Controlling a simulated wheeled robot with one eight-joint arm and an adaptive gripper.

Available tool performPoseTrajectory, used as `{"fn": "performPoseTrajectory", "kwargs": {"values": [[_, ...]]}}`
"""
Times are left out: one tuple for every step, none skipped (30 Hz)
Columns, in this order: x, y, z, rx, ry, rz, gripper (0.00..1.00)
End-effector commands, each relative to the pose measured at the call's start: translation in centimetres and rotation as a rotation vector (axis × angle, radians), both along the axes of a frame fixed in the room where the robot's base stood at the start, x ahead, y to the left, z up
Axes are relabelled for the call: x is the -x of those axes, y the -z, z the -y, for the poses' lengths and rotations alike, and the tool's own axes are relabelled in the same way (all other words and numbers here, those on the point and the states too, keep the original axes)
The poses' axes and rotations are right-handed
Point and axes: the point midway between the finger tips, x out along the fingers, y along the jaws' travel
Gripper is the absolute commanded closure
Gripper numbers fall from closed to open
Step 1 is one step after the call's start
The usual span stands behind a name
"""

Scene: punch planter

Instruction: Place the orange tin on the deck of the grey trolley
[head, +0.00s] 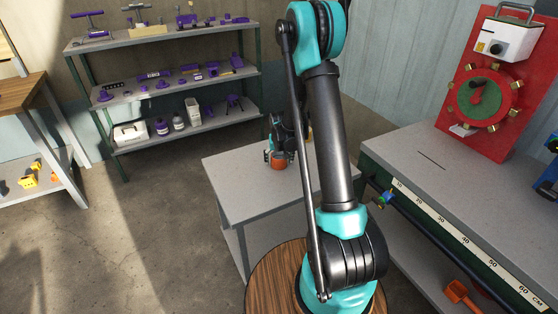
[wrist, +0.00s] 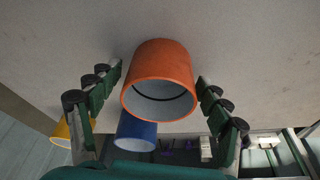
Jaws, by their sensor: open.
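The orange tin (head: 278,164) is on or just above a grey-topped stand (head: 228,178) in the middle of the head view. I cannot tell whether this stand is the grey trolley, or whether the tin touches its top. In the wrist view the tin (wrist: 158,65) shows its open round mouth towards the camera. My gripper (head: 279,155) is open at the tin. Its two green fingers (wrist: 158,92) are on either side of the tin, with a gap visible at least on the left.
A blue tin (wrist: 136,130) and a yellow tin (wrist: 62,131) are close by in the wrist view. A grey bench (head: 425,165) with a ruler edge stands right. Shelves (head: 160,38) with purple items stand at the back. The floor (head: 140,225) at left is clear.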

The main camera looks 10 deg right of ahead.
Motion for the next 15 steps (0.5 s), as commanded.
{"fn": "performPoseTrajectory", "kwargs": {"values": [[0.0, 0.0, 0.0, 0.000, 0.000, 0.000, 0.22], [0.0, -0.1, 0.0, 0.000, 0.000, 0.000, 0.22], [0.0, -0.2, 0.0, 0.000, 0.000, 0.000, 0.22], [0.0, -0.3, 0.0, 0.000, 0.000, 0.000, 0.22], [0.0, -0.4, 0.0, 0.000, 0.000, 0.000, 0.22], [0.1, -0.7, 0.0, 0.000, 0.000, 0.000, 0.22], [0.2, -1.0, 0.0, 0.000, 0.000, 0.000, 0.22], [0.3, -1.3, 0.0, 0.000, 0.000, 0.000, 0.22], [0.5, -1.8, 0.0, 0.000, 0.000, 0.000, 0.22], [0.6, -2.2, 0.0, 0.000, 0.000, 0.000, 0.22], [0.8, -2.7, -0.1, 0.000, 0.000, 0.000, 0.22], [1.0, -3.3, -0.1, 0.000, 0.000, 0.000, 0.22], [1.1, -3.8, -0.1, 0.000, 0.000, 0.000, 0.22], [1.2, -4.2, -0.1, 0.000, 0.000, 0.000, 0.22], [1.5, -4.9, -0.1, 0.000, 0.000, 0.000, 0.22]]}}
